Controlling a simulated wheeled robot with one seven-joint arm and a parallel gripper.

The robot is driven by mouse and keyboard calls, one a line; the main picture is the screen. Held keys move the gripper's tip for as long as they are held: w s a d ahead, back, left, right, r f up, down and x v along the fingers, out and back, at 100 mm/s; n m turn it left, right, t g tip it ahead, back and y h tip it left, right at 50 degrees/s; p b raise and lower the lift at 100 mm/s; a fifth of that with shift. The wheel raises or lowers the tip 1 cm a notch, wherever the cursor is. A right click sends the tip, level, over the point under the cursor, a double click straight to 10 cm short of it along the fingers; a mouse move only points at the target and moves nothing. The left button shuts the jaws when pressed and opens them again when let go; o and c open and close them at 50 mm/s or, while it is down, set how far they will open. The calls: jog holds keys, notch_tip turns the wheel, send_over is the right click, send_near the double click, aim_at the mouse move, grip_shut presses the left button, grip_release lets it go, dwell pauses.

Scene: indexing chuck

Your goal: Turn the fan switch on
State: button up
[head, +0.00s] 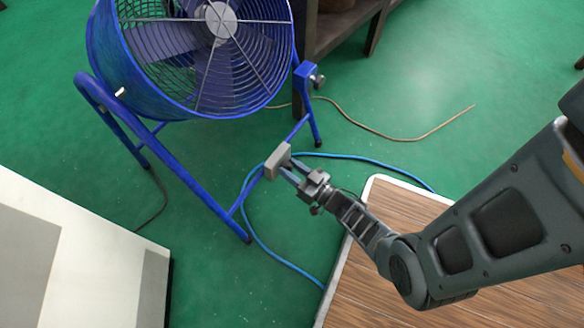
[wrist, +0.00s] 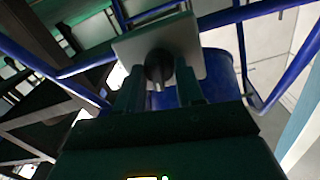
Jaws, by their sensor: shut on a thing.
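The blue fan (head: 190,50) stands on a tubular blue frame at the upper left of the head view. A grey switch box (head: 277,160) sits on the frame's lower bar. The box also shows as a pale plate in the wrist view (wrist: 190,40), with a dark round switch knob (wrist: 158,66) on its face. My gripper (head: 288,171) is at the front of this box. Its two fingers, also in the wrist view (wrist: 160,92), are shut on the knob, one on each side. In the head view the fingers and box hide the knob.
A wooden-topped table (head: 400,200) lies below my arm. A pale cabinet (head: 70,250) stands at the lower left. A blue cable (head: 262,240) runs over the green floor under the fan frame. A dark shelf (head: 335,25) stands behind the fan.

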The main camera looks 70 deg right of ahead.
jog(key=m, duration=0.2)
jog(key=m+p, duration=0.1)
jog(key=m, duration=0.2)
jog(key=shift+g+y, duration=0.3)
jog(key=shift+d+m+y, duration=0.2)
jog(key=shift+m+y, duration=0.1)
jog(key=shift+m, duration=1.8)
jog(key=o, duration=1)
jog(key=shift+s, duration=0.15)
jog(key=shift+p+v, duration=0.85)
jog(key=shift+v, duration=2.95)
jog(key=shift+r, duration=0.1)
